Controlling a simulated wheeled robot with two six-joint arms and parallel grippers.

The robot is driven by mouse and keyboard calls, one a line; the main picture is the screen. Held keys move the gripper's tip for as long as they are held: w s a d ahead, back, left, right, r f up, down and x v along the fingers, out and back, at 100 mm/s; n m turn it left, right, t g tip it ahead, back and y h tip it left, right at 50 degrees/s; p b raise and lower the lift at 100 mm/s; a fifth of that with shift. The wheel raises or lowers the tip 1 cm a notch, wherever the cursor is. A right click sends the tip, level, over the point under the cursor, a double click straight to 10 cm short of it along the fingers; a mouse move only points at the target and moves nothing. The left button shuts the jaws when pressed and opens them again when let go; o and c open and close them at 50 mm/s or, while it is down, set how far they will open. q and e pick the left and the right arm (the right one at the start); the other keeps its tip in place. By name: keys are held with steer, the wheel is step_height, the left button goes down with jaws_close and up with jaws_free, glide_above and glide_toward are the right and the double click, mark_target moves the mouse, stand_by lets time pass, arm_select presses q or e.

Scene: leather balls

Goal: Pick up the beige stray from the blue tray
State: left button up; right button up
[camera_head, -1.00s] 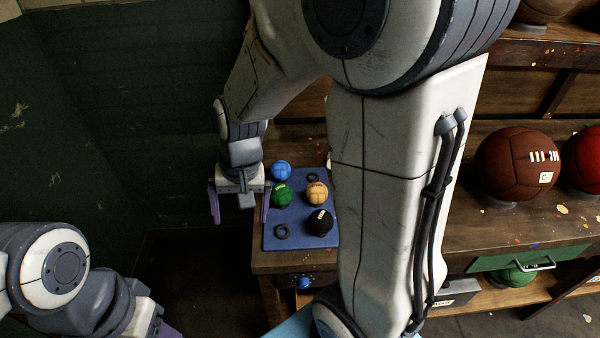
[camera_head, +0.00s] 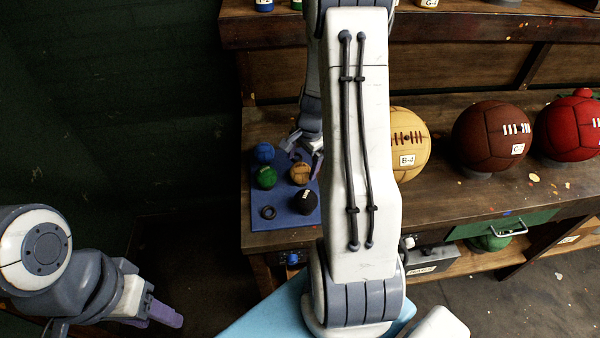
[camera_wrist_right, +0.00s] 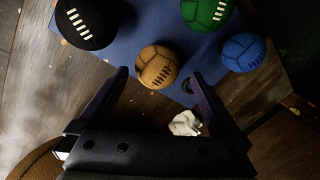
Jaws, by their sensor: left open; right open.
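The beige stray (camera_head: 300,173) is a small tan ball with dark stitching on the blue tray (camera_head: 297,216). In the right wrist view the beige stray (camera_wrist_right: 156,67) appears just beyond and between my open fingertips, with nothing gripped. My right gripper (camera_head: 304,154) is at the tray's back edge, partly hidden by my own arm; it also shows in the right wrist view (camera_wrist_right: 157,77). My left gripper (camera_head: 165,314) is empty at the lower left, away from the tray.
On the tray near the stray sit a blue ball (camera_head: 264,152), a green ball (camera_head: 266,177), a black ball (camera_head: 304,202) and a dark ring (camera_head: 268,212). Large balls, including a beige one (camera_head: 409,143), stand on the bench to the right.

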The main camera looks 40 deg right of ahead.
mark_target(300, 172)
steer(key=f, duration=0.5)
steer(key=shift+w+a, duration=0.15)
steer(key=shift+w, duration=0.2)
steer(key=shift+r, duration=0.1)
steer(key=c, duration=1.3)
